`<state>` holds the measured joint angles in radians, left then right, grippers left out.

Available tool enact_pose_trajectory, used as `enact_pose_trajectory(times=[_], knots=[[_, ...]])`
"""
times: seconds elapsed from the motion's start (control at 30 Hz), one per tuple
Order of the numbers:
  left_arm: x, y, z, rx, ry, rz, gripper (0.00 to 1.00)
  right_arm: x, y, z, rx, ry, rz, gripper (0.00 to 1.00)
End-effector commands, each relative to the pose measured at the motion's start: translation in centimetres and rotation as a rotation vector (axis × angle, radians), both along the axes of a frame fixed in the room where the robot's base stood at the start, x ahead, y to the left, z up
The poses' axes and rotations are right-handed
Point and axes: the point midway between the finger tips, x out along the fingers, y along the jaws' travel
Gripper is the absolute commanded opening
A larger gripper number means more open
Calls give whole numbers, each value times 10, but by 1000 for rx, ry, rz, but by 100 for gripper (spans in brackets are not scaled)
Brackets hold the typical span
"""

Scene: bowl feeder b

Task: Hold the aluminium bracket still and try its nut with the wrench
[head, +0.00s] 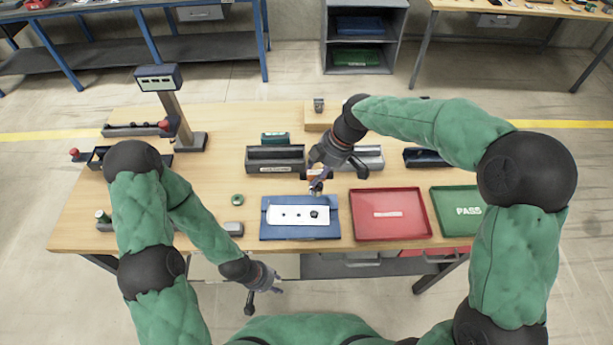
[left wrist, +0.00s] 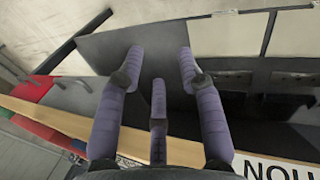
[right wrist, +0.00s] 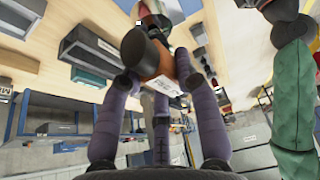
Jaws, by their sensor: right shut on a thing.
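The aluminium bracket (head: 285,215) is a pale flat plate with dark holes, lying on a blue fixture (head: 275,234) at the table's front edge. A dark round nut (head: 314,214) sits near its right end. My right gripper (head: 318,186) is just above and behind the fixture, shut on an orange and black tool (right wrist: 150,58) with a white label, which looks like the wrench. Its working end is hard to make out, and I cannot tell whether it touches the nut. My left gripper (head: 265,284) is open and empty, low in front of the table, apart from the bracket.
A red tray (head: 390,237) and a green PASS tray (head: 437,202) lie right of the fixture. Grey bins (head: 275,166) stand behind it. A post with a display (head: 158,78) stands at the back left. A small grey block (head: 233,228) lies left of the fixture.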

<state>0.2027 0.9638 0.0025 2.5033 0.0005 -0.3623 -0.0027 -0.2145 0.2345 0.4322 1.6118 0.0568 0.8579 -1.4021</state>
Motion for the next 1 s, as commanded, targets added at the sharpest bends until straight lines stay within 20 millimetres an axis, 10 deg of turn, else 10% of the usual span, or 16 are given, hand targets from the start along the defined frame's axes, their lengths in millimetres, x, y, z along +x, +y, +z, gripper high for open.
enact_pose_trajectory(times=[0.67, 1.0], knots=[[38, -33, 64, 65, 118, -571, 37, 0, 0, 0, 0, -1, 0, 0], [156, -8, 157, 267, 47, -415, 37, 0, 0, 0, 0, -1, 0, 0]])
